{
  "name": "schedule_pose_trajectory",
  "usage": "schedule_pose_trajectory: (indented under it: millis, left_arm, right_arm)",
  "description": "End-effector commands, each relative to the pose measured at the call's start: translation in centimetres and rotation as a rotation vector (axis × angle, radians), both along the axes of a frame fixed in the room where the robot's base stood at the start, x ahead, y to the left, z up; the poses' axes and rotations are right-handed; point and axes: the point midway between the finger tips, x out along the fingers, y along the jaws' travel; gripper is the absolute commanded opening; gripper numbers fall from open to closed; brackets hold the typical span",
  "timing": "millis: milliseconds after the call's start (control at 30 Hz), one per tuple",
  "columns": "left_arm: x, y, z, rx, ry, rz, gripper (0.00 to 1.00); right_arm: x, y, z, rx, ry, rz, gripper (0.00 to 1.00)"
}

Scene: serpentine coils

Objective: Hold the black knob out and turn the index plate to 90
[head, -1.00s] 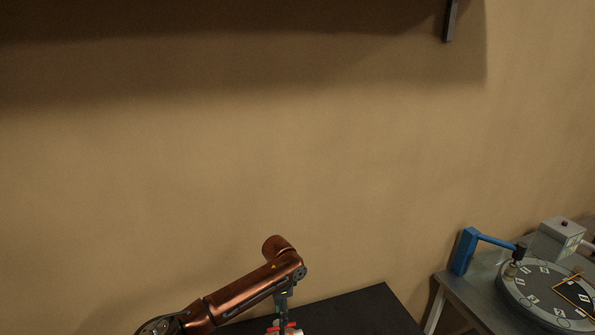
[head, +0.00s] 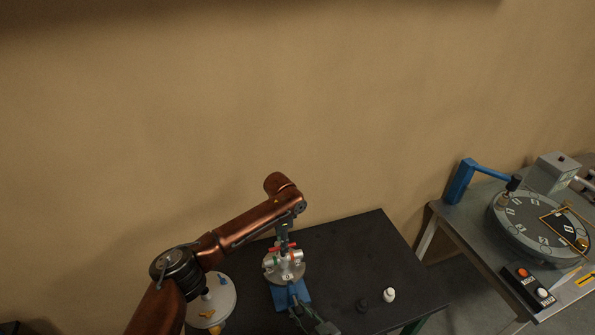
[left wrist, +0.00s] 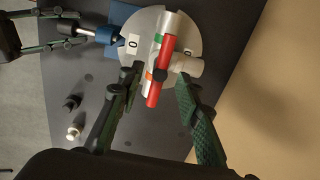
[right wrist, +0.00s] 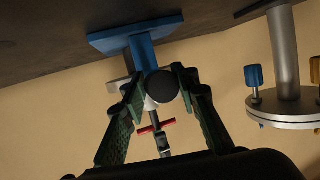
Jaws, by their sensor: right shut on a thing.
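The index plate (head: 271,272), a pale disc, stands on a blue base (head: 305,292) on the black table. In the left wrist view the plate (left wrist: 190,20) carries a red bar, white cylinders and a "0" label (left wrist: 133,43) beside the blue housing (left wrist: 108,35). My left gripper (head: 284,246) is above the plate; in its wrist view its open fingers (left wrist: 160,100) straddle the red bar (left wrist: 165,50) with gaps. My right gripper (right wrist: 160,88) is shut on the black knob (right wrist: 162,87) in front of the blue housing. A bare metal shaft shows between knob and housing in the left wrist view.
A black piece (head: 362,305) and a white piece (head: 389,295) stand on the table right of the plate. A round pale stand (head: 222,300) with blue and yellow knobs is at left. A second table with a dial (head: 520,225) is at far right.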

Motion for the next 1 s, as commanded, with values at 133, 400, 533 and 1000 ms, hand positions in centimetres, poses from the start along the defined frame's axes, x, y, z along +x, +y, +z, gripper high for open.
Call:
schedule_pose_trajectory:
  millis: [133, 400, 533, 1000]
  left_arm:
    - [0.0, 0.0, -1.2, 0.000, 0.001, 0.000, 0.32]
    - [-0.1, 0.0, -3.2, -0.001, 0.002, 0.000, 0.32]
    - [0.0, 0.0, -3.5, -0.001, 0.000, 0.000, 0.32]
    - [0.0, 0.0, -3.5, 0.000, 0.000, 0.000, 0.30]
  right_arm:
    - [-0.2, 0.1, -0.2, -0.001, 0.006, 0.002, 0.06]
    - [-0.2, 0.1, -0.2, -0.001, 0.006, 0.002, 0.06]
    - [-0.2, 0.1, -0.3, -0.001, 0.006, 0.002, 0.06]
    - [-0.2, 0.1, -0.3, -0.001, 0.007, 0.003, 0.06]
